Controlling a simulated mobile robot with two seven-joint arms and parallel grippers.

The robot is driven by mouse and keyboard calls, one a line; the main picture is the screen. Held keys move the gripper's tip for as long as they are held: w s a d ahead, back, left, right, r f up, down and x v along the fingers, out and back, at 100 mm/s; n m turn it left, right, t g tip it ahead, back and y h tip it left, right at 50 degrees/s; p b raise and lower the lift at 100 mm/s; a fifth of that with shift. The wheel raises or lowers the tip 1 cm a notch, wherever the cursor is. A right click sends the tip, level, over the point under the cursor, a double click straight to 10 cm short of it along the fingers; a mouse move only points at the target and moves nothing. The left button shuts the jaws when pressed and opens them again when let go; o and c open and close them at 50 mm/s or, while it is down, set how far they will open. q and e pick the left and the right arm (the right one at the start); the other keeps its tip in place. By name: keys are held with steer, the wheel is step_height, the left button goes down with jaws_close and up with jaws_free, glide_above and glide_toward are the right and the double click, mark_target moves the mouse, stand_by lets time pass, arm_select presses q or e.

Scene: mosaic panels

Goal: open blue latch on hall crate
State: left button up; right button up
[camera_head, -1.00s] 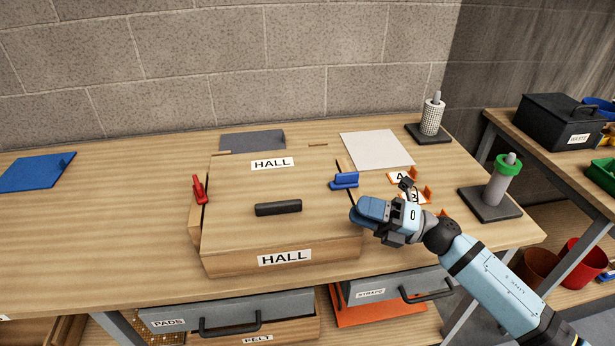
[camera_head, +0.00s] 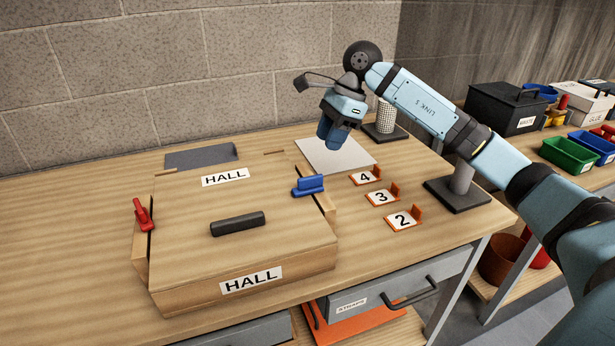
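The wooden hall crate (camera_head: 185,246) stands on the workbench with its lid on and a black handle (camera_head: 237,224) on top. The blue latch (camera_head: 308,186) sits at the crate's right edge. A red latch (camera_head: 143,214) sits on the left edge. My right gripper (camera_head: 331,138) hangs above and behind the blue latch, over the white sheet, pointing down and apart from the latch. Its fingers look close together, but the gap between them is not clear. My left gripper is out of view.
Orange number stands, one marked 3 (camera_head: 381,197), lie right of the crate. A dark post base (camera_head: 458,196) stands beyond them, and a white perforated roll (camera_head: 386,118) is behind my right arm. A grey pad (camera_head: 201,157) lies behind the crate. The bench's left part is clear.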

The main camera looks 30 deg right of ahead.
mark_target(312, 176)
steer(key=x, duration=1)
steer(key=shift+a+f, duration=0.2)
steer(key=shift+f, duration=0.05)
jaws_close()
